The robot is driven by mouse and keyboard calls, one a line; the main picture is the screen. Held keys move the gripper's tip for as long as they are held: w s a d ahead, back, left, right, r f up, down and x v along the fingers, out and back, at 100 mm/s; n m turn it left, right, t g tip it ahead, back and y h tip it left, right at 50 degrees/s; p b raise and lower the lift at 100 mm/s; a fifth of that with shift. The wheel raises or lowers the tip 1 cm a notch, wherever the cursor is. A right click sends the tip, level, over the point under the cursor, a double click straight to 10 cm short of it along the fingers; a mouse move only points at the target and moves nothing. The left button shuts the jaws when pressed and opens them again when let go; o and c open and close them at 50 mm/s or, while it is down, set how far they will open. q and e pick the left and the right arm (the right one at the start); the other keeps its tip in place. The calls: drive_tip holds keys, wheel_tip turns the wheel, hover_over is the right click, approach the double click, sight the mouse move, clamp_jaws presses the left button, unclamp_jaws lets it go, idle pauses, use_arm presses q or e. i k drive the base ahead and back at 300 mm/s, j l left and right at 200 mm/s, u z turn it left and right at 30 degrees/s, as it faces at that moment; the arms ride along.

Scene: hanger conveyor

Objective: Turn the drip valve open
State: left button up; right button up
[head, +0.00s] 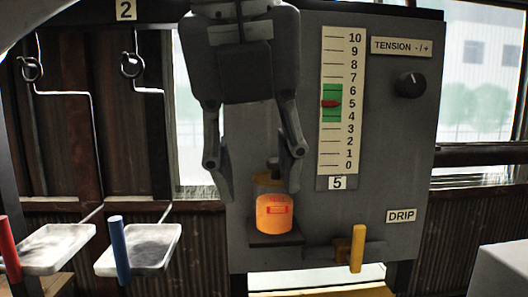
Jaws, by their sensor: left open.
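The drip valve has a yellow handle (357,248) that stands nearly upright on a short pipe at the lower right of the grey panel (400,140). The DRIP label (401,216) is above and right of it. My left gripper (253,180) points down in front of the panel, to the left of and above the yellow handle. Its fingers are spread, with nothing seen held between them. My right gripper is out of view.
The panel also carries a tension scale (329,155) with a red pointer near 5 and a black knob (411,84). White trays (140,250) hang from hooks at the left, with red (9,250) and blue (118,250) handles. The space right of the yellow handle looks clear.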

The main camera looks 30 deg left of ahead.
sight(355, 258)
drive_tip(key=k, duration=1.5)
